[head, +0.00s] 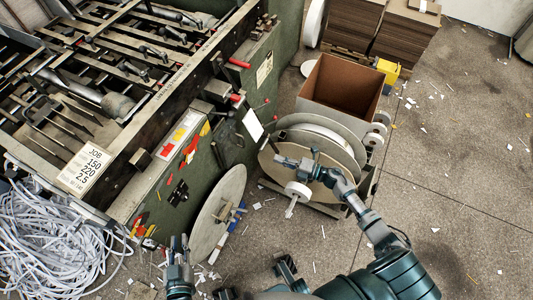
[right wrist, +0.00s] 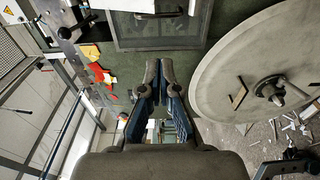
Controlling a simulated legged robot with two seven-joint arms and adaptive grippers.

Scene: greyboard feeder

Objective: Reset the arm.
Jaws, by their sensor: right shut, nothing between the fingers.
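My right arm reaches in from the lower right of the head view. My right gripper (head: 281,161) is in front of the large reel, its fingers pointing left toward the green machine. In the right wrist view the fingers of this gripper (right wrist: 159,72) are together with nothing between them. My left gripper (head: 179,241) is low in the head view, fingers pointing up, beside the leaning grey disc. Nothing shows in it, but its finger gap is too small to judge.
The green machine (head: 150,190) fills the left side. A grey disc (head: 219,213) leans by it. A brown-lined bin (head: 341,90) stands behind the reel (head: 337,140). White strips (head: 60,245) are heaped lower left. The floor (head: 460,150) at right is mostly open, with scraps.

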